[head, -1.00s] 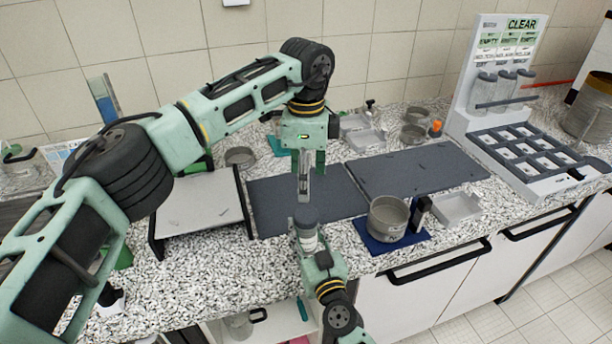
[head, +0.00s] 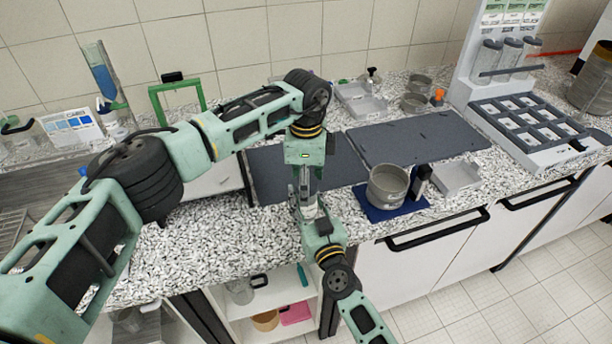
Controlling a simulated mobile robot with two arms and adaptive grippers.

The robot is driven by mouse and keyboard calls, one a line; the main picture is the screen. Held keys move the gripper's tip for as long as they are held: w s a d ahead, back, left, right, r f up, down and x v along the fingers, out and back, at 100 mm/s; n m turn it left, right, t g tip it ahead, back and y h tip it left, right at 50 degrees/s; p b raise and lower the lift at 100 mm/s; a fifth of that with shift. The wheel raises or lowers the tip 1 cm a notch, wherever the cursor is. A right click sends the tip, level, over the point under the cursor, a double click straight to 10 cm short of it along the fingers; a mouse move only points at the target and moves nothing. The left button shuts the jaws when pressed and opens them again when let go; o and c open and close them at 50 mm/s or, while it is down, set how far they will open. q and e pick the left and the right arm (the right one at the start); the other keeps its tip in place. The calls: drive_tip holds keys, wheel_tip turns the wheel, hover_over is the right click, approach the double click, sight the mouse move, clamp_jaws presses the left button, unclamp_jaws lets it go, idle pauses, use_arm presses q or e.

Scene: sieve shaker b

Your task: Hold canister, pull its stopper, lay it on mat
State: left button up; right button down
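My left gripper (head: 304,190) points straight down, its fingers narrow and close together, right over the end of my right gripper (head: 309,214). A small pale canister (head: 309,207) is at the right gripper's end, just off the counter's front side. The canister's dark stopper is hidden by the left fingers, so I cannot tell whether they are shut on it. A dark grey mat (head: 268,178) lies on the counter behind the grippers, partly covered by my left arm. A second dark grey mat (head: 420,138) lies to its right.
A metal sieve pan (head: 388,186) stands on a blue mat (head: 408,212) right of the grippers, beside a black upright block (head: 420,182) and a pale tray (head: 458,177). The speckled counter front (head: 215,235) is clear.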

drive_tip(key=shift+r, duration=0.1)
use_arm(q)
drive_tip(key=c, duration=1.3)
drive_tip(key=shift+r, duration=0.15)
drive_tip(key=shift+c, duration=0.3)
drive_tip(key=shift+r, duration=0.95)
drive_tip(key=shift+r, duration=2.05)
use_arm(e)
drive_tip(key=c, duration=1)
unclamp_jaws()
